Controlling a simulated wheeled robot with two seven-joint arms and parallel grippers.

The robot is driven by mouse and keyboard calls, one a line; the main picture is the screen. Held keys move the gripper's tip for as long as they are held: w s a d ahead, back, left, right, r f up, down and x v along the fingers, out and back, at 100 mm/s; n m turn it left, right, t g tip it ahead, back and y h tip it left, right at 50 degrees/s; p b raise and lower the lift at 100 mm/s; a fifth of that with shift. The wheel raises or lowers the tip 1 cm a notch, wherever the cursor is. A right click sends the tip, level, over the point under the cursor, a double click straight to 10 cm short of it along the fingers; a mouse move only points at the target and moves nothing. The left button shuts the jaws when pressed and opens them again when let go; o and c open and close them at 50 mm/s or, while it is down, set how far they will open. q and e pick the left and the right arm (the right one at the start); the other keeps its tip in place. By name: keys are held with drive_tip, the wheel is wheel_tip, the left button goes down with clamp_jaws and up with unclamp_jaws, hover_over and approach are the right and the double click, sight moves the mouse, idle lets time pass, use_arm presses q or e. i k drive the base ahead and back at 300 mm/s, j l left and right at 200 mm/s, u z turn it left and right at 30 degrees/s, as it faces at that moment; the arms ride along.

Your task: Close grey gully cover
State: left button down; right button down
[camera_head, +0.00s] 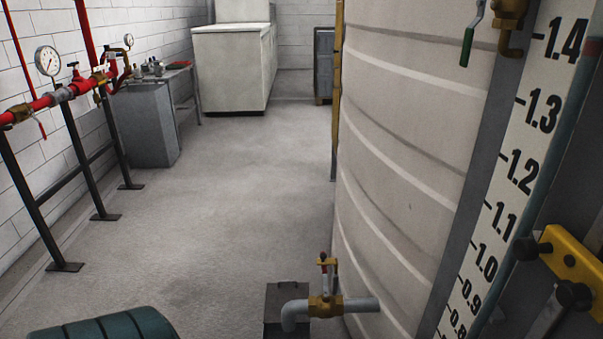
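A dark grey, square-edged piece (279,296), which looks like the gully cover, is at the bottom centre of the head view. It lies behind and below a grey outlet pipe (290,315) with a brass valve (325,305). The pipe hides part of it and the picture's lower edge is close to it, so I cannot tell whether it is raised or flat. The gully opening cannot be made out. Neither of my grippers is in view.
A large cream ribbed tank (405,150) with a level scale (520,165) fills the right side. Red pipework (70,92) on dark stands runs along the left wall. A teal ribbed object (105,325) is at bottom left. The middle floor is clear.

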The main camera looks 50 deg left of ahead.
sight(278, 295)
drive_tip(key=j+u, duration=0.15)
drive_tip(key=u, duration=1.5)
drive_tip(key=i+j+u, duration=0.25)
drive_tip(key=i, duration=0.15)
drive_tip(key=i+j+u, duration=0.25)
drive_tip(key=i, duration=0.15)
